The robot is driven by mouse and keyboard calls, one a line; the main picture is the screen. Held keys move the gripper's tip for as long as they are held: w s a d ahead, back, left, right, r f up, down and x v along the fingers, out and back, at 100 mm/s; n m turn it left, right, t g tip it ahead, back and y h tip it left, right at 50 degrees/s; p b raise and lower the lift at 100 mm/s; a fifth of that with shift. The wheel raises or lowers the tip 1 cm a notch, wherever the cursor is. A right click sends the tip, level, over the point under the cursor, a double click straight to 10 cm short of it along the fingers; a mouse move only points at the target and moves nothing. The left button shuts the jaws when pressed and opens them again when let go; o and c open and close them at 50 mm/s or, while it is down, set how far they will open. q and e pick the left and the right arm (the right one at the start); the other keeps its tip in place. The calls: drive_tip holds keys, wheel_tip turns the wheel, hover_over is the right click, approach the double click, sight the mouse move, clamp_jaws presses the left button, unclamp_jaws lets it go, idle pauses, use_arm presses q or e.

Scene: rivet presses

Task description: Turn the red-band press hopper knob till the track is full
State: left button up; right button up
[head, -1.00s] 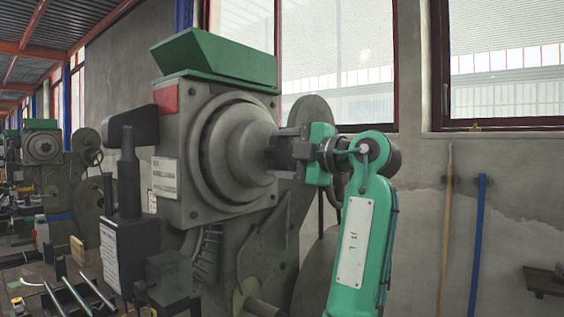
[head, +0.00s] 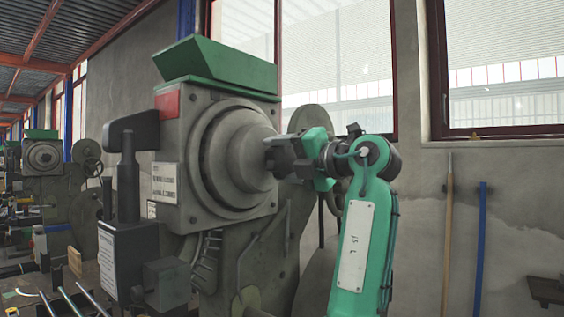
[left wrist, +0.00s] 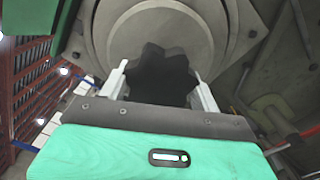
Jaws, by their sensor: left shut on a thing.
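The red-band press (head: 240,240) stands in the middle of the head view, with a red patch (head: 167,104) at its upper left corner and a green hopper (head: 215,65) on top. A round stepped housing (head: 228,150) sticks out from its face. My left gripper (head: 273,156) is at the front of this housing. In the left wrist view, a dark lobed knob (left wrist: 160,75) sits between the two pale fingers of my left gripper (left wrist: 160,88), which is shut on it. I cannot make out the track or how full it is. My right gripper is out of view.
A dark upright post with a block-shaped head (head: 130,135) stands left of the housing, above a labelled box (head: 125,255). Another press (head: 42,158) stands farther back at left. Metal rods (head: 75,300) lie at lower left. Two poles (head: 479,245) lean on the right wall.

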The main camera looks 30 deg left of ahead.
use_arm(q)
drive_tip(key=shift+f, duration=0.15)
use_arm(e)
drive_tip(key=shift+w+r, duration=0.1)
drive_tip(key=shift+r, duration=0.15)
use_arm(q)
drive_tip(key=o, duration=1)
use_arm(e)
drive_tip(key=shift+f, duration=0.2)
use_arm(q)
drive_tip(key=shift+d, duration=0.1)
drive_tip(key=shift+d, duration=0.25)
drive_tip(key=s+d, duration=0.1)
drive_tip(key=d, duration=1.2)
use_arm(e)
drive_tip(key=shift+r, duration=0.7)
use_arm(q)
drive_tip(key=shift+d, duration=0.1)
